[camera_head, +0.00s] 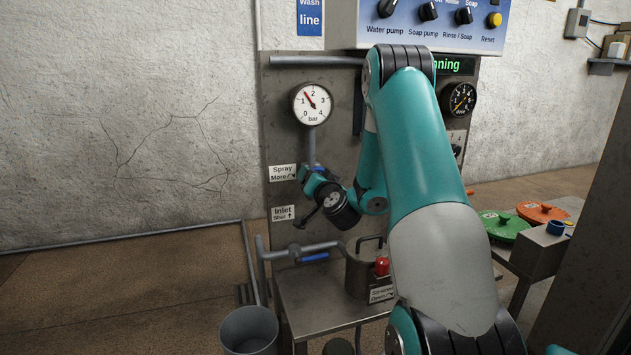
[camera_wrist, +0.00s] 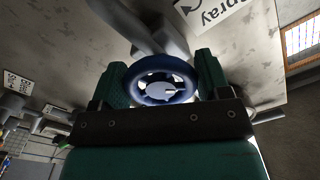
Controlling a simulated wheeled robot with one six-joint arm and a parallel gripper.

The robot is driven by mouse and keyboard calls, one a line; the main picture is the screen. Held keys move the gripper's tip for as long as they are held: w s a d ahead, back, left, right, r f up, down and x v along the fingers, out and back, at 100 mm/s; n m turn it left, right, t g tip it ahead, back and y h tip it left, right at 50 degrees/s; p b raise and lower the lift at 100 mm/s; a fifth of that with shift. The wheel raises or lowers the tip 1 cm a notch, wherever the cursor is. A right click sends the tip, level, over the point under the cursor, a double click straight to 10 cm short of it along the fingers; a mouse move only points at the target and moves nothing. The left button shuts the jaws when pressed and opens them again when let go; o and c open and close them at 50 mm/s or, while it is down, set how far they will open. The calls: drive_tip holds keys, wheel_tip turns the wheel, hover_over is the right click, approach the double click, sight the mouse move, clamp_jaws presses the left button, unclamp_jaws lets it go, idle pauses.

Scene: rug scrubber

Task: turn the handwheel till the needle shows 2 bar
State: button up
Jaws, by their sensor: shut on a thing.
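The blue handwheel (camera_wrist: 165,64) sits on a grey pipe, with the jaws of my gripper (camera_wrist: 160,79) on either side of its rim. In the head view my gripper (camera_head: 311,178) is at the pipe under the gauge, next to the "Spray More" label (camera_head: 282,172); the wheel is mostly hidden there. The round white pressure gauge (camera_head: 312,104) is marked 0 to 4 bar. Its red needle points up and left, between 1 and 2, at roughly 1.5.
A blue-handled inlet valve (camera_head: 313,257) is on a lower pipe. A metal pot (camera_head: 361,270) stands on the bench below my wrist. A dark dial (camera_head: 459,99) and a knob panel (camera_head: 435,22) are at the right and above. A grey bucket (camera_head: 249,331) stands at lower left.

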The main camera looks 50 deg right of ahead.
drive_tip(key=m, duration=0.5)
drive_tip(key=shift+m, duration=0.3)
drive_tip(key=shift+m+p, duration=0.45)
drive_tip(key=shift+m, duration=1.65)
drive_tip(key=shift+a, duration=0.1)
drive_tip(key=o, duration=0.9)
drive_tip(key=shift+r, duration=0.1)
drive_tip(key=shift+o, duration=0.2)
